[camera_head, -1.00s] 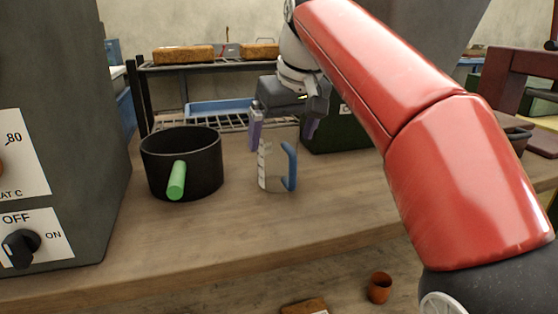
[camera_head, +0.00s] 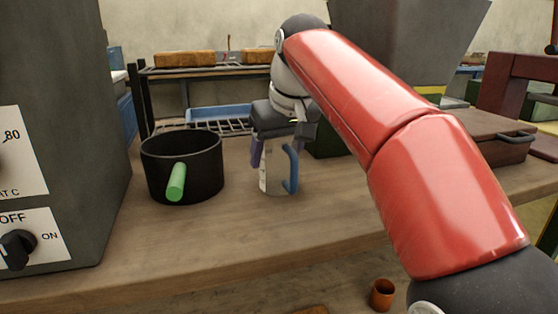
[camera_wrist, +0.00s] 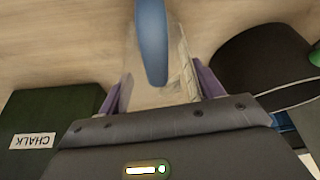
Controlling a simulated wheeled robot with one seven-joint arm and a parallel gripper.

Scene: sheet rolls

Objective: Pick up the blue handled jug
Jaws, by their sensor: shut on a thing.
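The clear jug with a blue handle (camera_head: 290,170) stands upright on the wooden bench, right of a black pot. Pale markings show on its left side. My gripper (camera_head: 278,152) is above and around the jug's upper part, with a purple finger on either side, shut on it. In the wrist view the blue handle (camera_wrist: 152,42) points up and away, and the purple fingers of my gripper (camera_wrist: 162,92) flank the clear body. The jug's rim is hidden under the gripper in the head view.
The black pot (camera_head: 205,165) with a green handle stands close on the left. A dark green box labelled CHALK (camera_wrist: 45,125) is near the jug on the other side. A grey machine (camera_head: 60,90) fills the left. The bench front is clear.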

